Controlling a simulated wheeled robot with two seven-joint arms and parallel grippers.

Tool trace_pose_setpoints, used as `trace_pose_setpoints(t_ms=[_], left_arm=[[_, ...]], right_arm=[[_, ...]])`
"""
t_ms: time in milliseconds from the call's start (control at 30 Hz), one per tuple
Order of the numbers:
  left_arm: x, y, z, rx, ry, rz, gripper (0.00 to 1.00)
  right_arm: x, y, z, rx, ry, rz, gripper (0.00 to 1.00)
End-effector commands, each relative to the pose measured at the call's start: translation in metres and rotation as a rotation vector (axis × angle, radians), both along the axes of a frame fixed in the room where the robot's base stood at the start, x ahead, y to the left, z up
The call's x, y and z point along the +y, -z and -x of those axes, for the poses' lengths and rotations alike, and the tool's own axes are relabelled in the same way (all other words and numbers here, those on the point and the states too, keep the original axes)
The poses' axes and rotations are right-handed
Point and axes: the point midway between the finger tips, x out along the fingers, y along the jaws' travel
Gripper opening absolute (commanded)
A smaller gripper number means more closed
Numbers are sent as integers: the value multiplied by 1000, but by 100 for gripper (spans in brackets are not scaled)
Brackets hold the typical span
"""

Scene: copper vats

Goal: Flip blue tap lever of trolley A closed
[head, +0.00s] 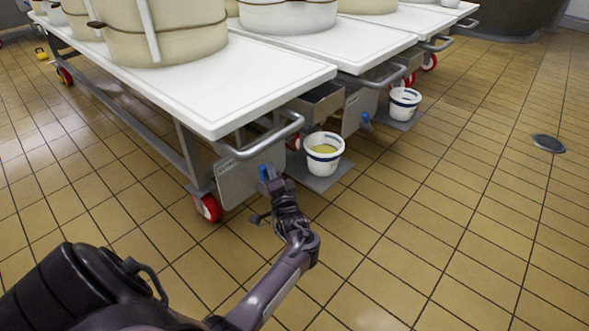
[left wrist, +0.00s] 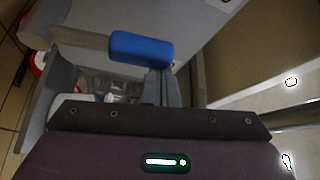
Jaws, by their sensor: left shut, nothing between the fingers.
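The blue tap lever (head: 264,172) is at the grey end plate (head: 235,181) of the nearest trolley (head: 215,105). In the left wrist view the blue lever (left wrist: 141,47) lies roughly level across the picture, with a grey metal bar running left from it. My left gripper (head: 277,184) is shut and empty, right beside the lever. In the left wrist view its closed fingers (left wrist: 160,88) reach up to the lever's right part; I cannot tell whether they touch it. The label on the plate is too small to read. My right gripper is not in view.
A white bucket (head: 323,153) with yellow liquid stands on a low grey shelf just right of the lever. The trolley's push handle (head: 262,140) overhangs it. A second trolley (head: 345,50) has another blue lever (head: 365,118) and bucket (head: 404,102).

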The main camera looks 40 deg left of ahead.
Motion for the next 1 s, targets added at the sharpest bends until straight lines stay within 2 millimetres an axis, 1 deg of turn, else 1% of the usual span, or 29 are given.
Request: trace_pose_setpoints(t_ms=[33, 133, 300, 533, 733, 1000], left_arm=[[5, 3, 5, -43, -2, 2, 0], [9, 5, 14, -135, -2, 11, 0], [12, 8, 29, -280, -1, 23, 0], [13, 12, 44, -432, 0, 36, 0], [14, 15, 52, -429, 0, 35, 0], [14, 17, 55, -427, 0, 35, 0]], right_arm=[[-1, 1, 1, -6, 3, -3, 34], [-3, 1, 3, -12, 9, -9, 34], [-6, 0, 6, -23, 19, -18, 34], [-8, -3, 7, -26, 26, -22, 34], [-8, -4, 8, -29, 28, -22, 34], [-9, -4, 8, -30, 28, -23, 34]])
